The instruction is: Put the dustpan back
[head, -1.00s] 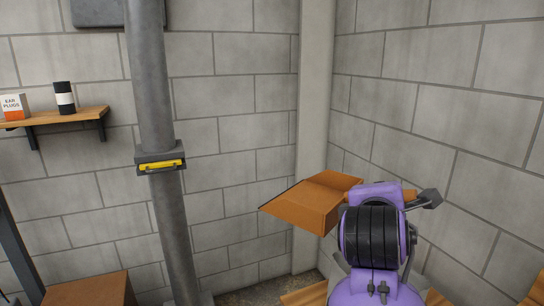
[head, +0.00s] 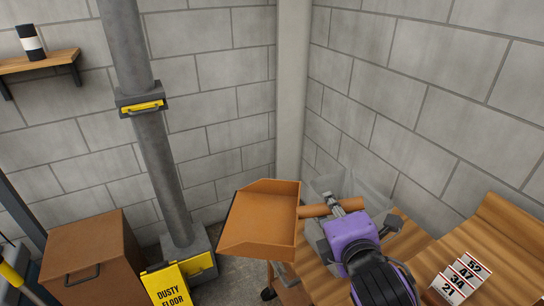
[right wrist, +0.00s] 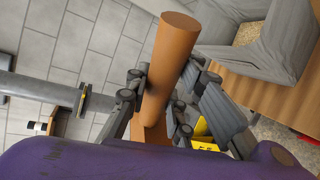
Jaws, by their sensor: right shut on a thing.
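The dustpan is orange-brown, with a wide shallow pan (head: 258,222) and a round handle (head: 318,209). My right gripper (head: 338,206) is shut on the handle and holds the dustpan up in front of the room corner. The pan points left in the head view, with its open inside facing the camera. In the right wrist view the handle (right wrist: 175,45) runs between the fingers of my right gripper (right wrist: 163,90), and its end sticks out past them. The pan is mostly hidden there. My left gripper is not in view.
A grey pipe (head: 150,135) with a yellow-handled bracket (head: 142,107) stands left of the dustpan. Below are a brown box (head: 90,255) and a yellow "DUSTY FLOOR" sign (head: 168,285). A wooden surface (head: 455,240) with number cards (head: 460,279) lies at right. A shelf (head: 38,62) is at upper left.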

